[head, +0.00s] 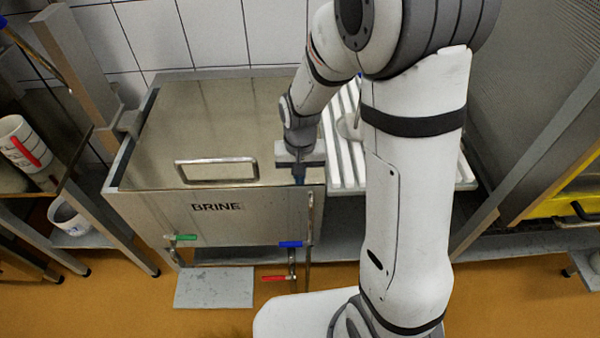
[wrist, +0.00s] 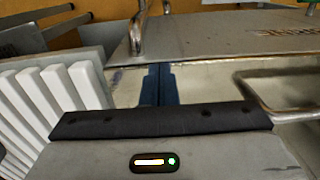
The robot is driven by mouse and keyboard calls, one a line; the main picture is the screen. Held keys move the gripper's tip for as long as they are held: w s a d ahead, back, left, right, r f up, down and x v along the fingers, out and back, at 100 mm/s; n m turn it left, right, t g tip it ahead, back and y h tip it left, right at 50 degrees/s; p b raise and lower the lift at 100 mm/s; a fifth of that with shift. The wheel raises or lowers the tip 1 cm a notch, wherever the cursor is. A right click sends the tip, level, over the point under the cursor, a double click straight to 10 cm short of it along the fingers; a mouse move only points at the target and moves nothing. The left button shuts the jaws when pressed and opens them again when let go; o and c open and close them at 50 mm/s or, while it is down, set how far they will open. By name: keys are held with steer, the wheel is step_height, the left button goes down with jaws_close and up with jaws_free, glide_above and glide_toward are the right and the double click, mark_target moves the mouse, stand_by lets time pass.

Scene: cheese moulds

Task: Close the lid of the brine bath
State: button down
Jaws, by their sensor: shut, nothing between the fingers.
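The brine bath (head: 275,228) is a steel box marked BRINE, standing against the tiled wall. Its flat steel lid (head: 215,115) lies down over the top of the bath, with a bar handle (head: 217,171) near its front edge. In the wrist view the lid (wrist: 205,84) and part of the handle (wrist: 262,105) show at the right. My gripper (head: 299,181) is at the front right corner of the lid, to the right of the handle. Its dark fingers (wrist: 159,85) are together and empty. Whether they touch the lid or bath cannot be told.
A white ribbed rack (head: 346,175) stands right of the bath, partly behind my arm. Taps with green (head: 183,237), blue (head: 291,244) and red (head: 274,278) levers sit at the bath's front. A grey mat (head: 214,288) lies on the floor. Shelving with white moulds (head: 18,139) is left.

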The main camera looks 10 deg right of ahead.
steer(key=shift+s+f, duration=0.45)
steer(key=shift+f, duration=0.3)
step_height(320, 180, up, 16)
steer(key=f+p, duration=0.1)
steer(key=p, duration=0.3)
steer(key=s+d+r+t, duration=0.2)
steer(key=s+d+r, duration=0.4)
steer(key=s, duration=0.5)
steer(key=shift+s+d+r+n+t, duration=0.2)
steer(key=shift+s+d+n+t, duration=0.2)
steer(key=shift+d, duration=1)
